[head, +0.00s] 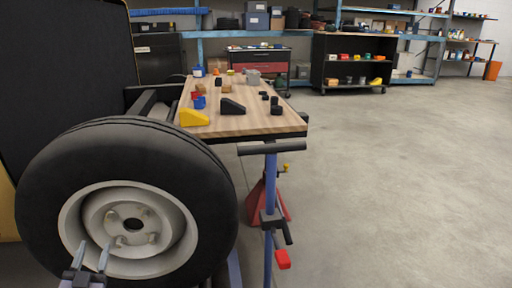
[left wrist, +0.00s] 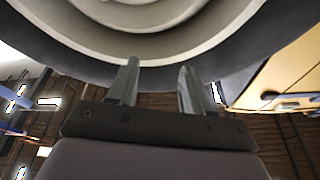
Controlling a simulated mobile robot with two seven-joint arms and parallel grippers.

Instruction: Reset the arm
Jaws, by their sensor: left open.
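My left gripper (head: 92,256) is at the lower left of the head view, in front of the lower part of a wheel rim (head: 72,213). It is open, with nothing between its two fingers. In the left wrist view the gripper (left wrist: 155,82) also shows open, its fingertips close to the tyre and the pale rim (left wrist: 95,48). I cannot tell whether the fingertips touch the wheel. The black tyre (head: 215,185) stands upright. My right gripper is not in view.
A wooden-topped workbench (head: 240,122) holds a yellow wedge (head: 194,118), a black wedge (head: 232,106) and several small parts. A red jack stand (head: 284,205) is under its near side. Shelves (head: 353,58) line the back. The grey floor on the right is clear.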

